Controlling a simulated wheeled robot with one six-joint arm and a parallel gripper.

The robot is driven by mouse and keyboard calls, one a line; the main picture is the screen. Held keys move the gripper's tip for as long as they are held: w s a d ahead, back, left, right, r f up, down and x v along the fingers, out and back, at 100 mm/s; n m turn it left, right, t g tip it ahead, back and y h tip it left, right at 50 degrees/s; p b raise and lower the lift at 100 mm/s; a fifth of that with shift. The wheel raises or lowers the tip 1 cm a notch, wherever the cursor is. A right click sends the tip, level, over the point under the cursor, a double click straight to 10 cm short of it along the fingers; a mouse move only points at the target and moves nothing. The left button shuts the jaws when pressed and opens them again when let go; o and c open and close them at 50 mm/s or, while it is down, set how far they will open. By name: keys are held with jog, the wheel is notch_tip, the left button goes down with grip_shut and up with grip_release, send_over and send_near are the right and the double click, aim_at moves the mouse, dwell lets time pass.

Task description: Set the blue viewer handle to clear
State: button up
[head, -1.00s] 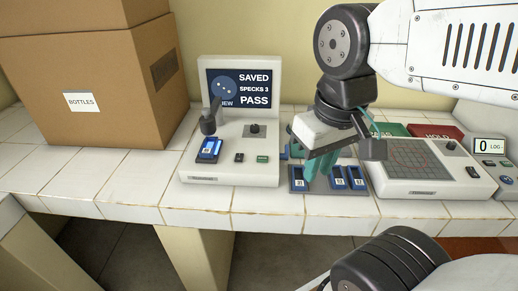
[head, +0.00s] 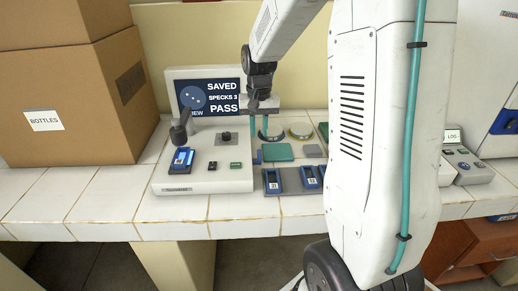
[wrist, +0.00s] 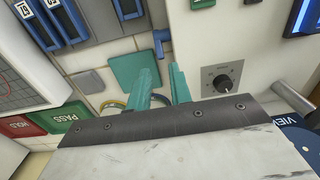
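The viewer (head: 240,180) is a pale console with a dark screen (head: 208,96) reading SAVED, SPECKS 3, PASS. A small blue handle (head: 256,157) sticks out at its right side; in the wrist view the blue handle (wrist: 162,40) shows as a bent piece just beyond my fingertips. My gripper (head: 259,137) is above the counter by the viewer's right side. In the wrist view its two teal fingers (wrist: 163,68) are apart with nothing between them, not touching the handle. A blue cassette (head: 182,158) sits on the viewer below a dark grey eyepiece post (head: 180,133).
A teal pad (head: 278,152) lies right of the handle, with round dishes behind it. A grey rack (head: 285,181) with several blue cassettes is in front. A black knob (wrist: 221,79) is on the viewer near my fingers. A large carton (head: 70,90) stands left.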

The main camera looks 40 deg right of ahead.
aim_at(259, 151)
jog(key=shift+w+d+f, duration=0.1)
jog(key=shift+d+f, duration=0.05)
jog(key=shift+f, duration=0.35)
notch_tip(259, 151, down, 7)
jog(key=shift+f, duration=0.1)
grip_shut()
